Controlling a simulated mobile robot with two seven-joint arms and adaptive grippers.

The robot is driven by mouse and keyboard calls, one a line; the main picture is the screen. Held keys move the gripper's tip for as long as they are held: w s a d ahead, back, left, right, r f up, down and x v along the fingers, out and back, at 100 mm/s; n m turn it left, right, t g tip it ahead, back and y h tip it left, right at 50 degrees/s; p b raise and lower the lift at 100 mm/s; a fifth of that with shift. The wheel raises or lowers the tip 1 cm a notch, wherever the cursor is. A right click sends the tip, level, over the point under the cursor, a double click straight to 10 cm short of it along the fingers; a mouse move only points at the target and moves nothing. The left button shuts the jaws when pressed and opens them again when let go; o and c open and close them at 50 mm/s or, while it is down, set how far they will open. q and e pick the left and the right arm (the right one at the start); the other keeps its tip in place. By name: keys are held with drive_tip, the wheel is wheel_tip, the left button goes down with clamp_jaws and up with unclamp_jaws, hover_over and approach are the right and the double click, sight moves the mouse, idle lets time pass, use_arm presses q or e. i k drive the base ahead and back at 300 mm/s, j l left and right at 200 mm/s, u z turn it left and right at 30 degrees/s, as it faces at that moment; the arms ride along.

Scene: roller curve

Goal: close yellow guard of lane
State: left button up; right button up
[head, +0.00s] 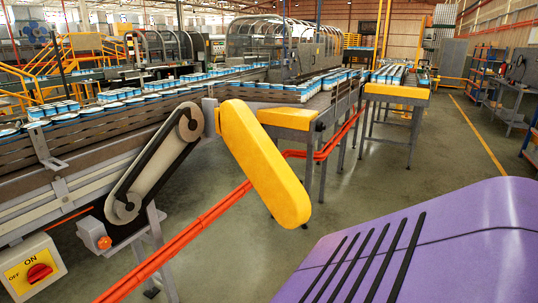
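The yellow guard (262,160) is a long rounded cover in the middle of the head view. It stands swung open to the right of the belt drive, and its upper left edge meets a grey bracket (210,118) at the end of the lane. The drive is uncovered: a dark belt (160,172) runs around an upper pulley (190,123) and a lower pulley (123,207). Neither gripper shows in the head view.
A yellow switch box (31,268) with a red knob is at the lower left, near an orange button (104,243). An orange-red cable run (210,215) passes behind the guard. Conveyor lanes carry blue-and-white cans (60,106). Grey floor (400,155) is open at right.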

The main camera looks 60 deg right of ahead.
sight(285, 195)
drive_tip(key=l+z, duration=0.15)
drive_tip(key=l, duration=1.25)
drive_tip(key=l+z, duration=0.15)
drive_tip(key=l, duration=1.25)
drive_tip(key=l+z, duration=0.15)
drive_tip(key=l, duration=1.25)
